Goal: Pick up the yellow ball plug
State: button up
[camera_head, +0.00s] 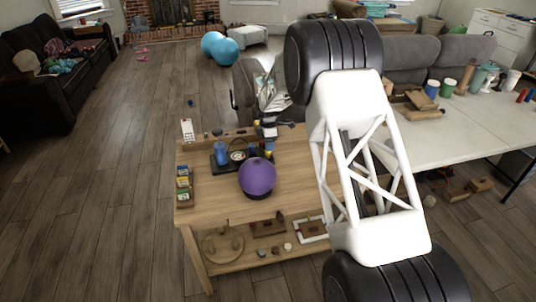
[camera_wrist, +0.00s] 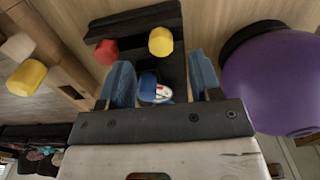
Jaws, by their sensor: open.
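A small yellow rounded plug (camera_wrist: 160,41) shows in the wrist view on a dark board (camera_wrist: 137,21), beside a red one (camera_wrist: 107,52). Another yellow piece (camera_wrist: 26,77) is at the far left, by a wooden block; I cannot tell which of the two yellow pieces is the ball plug. My gripper (camera_wrist: 161,76) is open, its blue fingers apart on either side of the dark board, with the yellow plug beyond the fingertips. A small white, red and blue item shows between the fingers. In the head view my arm covers part of the scene, and I cannot clearly make out the plug.
A purple ball (camera_head: 257,176) stands on the wooden table (camera_head: 300,175), close to my right finger in the wrist view (camera_wrist: 275,80). A dark tray (camera_head: 215,167) with a blue item is left of it. Small colored boxes (camera_head: 184,183) line the left edge. The front tabletop is clear.

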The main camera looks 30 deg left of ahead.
jog(key=shift+f, duration=2.1)
jog(key=c, duration=0.9)
jog(key=shift+r, duration=0.1)
jog(key=shift+c, duration=0.2)
notch_tip(320, 180, up, 10)
jog(key=shift+s, duration=0.15)
jog(key=s+d+r, duration=0.2)
jog(key=s+r, duration=0.2)
jog(key=s, duration=0.4)
jog(key=s+d+r, duration=0.3)
jog(key=s+r, duration=0.2)
jog(key=s, duration=0.3)
jog(key=shift+s+r+m, duration=0.25)
jog(key=shift+m, duration=0.15)
